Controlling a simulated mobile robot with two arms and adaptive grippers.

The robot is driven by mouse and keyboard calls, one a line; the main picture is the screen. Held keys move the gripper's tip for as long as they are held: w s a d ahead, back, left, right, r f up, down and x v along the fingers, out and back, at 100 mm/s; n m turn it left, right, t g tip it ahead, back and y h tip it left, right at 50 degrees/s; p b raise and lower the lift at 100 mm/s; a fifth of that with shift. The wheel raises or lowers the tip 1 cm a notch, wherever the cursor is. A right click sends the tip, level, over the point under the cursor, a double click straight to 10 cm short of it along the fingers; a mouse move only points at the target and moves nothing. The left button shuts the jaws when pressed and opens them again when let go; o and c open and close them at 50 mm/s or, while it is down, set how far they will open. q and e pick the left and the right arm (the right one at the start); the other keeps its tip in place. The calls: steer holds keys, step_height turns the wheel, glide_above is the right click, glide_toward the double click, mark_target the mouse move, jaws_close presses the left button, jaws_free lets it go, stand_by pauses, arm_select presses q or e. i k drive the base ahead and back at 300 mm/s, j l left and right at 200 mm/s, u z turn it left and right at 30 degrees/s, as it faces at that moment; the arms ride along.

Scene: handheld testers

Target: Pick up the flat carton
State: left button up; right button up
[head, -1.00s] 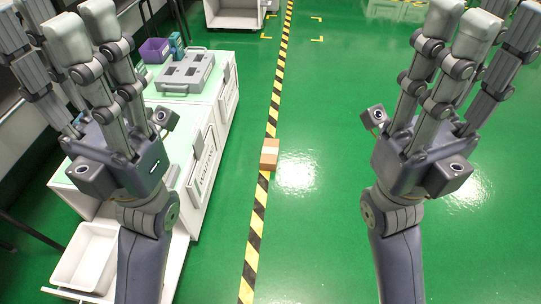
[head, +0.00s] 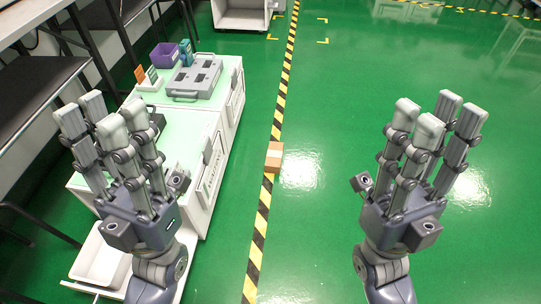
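A small brown carton (head: 274,158) with a pale strip lies on the green floor, on the black-and-yellow tape line, near the picture's middle. Its top and front face show. My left gripper (head: 104,117) is raised at the left with its fingers straight and spread, empty, in front of the bench. My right gripper (head: 437,116) is raised at the right over bare floor, also open and empty. Both are well apart from the carton, which lies between them in the picture.
A white bench (head: 222,145) stands left of the tape line, carrying a grey tester case (head: 194,78), a purple bin (head: 164,56) and small upright items. An open white drawer or tray (head: 100,262) is at lower left. The green floor at right is clear.

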mark_target(275, 152)
steer(key=i+l+u, duration=0.1)
steer(key=u, duration=0.3)
steer(key=i+l+u, duration=0.1)
steer(key=l+u, duration=0.4)
steer(key=u, duration=0.25)
steer(key=i+l+u, duration=0.1)
steer(key=l, duration=0.35)
steer(key=i+l, duration=0.1)
steer(key=l, duration=0.35)
steer(key=i+l+u, duration=0.15)
steer(key=l, duration=0.3)
steer(key=l+u, duration=0.1)
steer(key=l, duration=0.35)
steer(key=i, duration=0.35)
